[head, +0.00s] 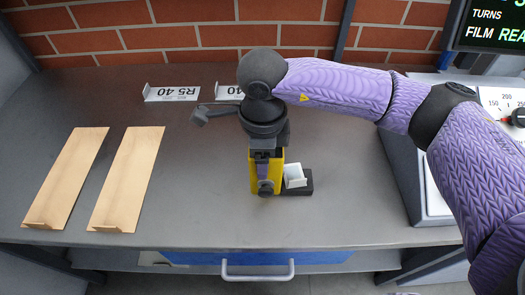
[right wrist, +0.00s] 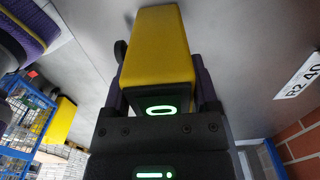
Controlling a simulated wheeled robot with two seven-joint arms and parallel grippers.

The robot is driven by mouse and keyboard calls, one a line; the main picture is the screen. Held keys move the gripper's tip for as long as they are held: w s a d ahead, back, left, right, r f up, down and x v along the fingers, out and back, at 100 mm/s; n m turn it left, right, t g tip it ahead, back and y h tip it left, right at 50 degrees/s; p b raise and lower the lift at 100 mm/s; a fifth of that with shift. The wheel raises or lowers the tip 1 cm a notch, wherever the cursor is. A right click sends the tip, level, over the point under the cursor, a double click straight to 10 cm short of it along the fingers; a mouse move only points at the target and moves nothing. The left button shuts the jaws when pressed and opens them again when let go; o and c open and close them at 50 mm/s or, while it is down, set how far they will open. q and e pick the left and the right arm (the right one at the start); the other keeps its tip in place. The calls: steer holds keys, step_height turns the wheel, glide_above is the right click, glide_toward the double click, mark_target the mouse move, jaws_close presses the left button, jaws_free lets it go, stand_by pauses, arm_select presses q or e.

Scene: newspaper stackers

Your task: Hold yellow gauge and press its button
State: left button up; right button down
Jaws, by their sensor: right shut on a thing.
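The yellow gauge (head: 279,168) stands upright on the grey table near its front middle. My right gripper (head: 265,181) comes down over it from above and is shut on it. In the right wrist view the yellow gauge (right wrist: 158,48) sits between the two purple fingers. A lit green display showing a 0-like shape is on its dark end face, close to the palm. Its button cannot be made out clearly. My left gripper is in neither view.
A black holder (head: 306,188) with a white block (head: 294,175) stands just right of the gauge. Two tan trays (head: 72,180) (head: 130,180) lie at the left. A label plate (head: 172,92) is behind. A machine with a dial (head: 517,116) stands right. A drawer handle (head: 257,275) is at the front.

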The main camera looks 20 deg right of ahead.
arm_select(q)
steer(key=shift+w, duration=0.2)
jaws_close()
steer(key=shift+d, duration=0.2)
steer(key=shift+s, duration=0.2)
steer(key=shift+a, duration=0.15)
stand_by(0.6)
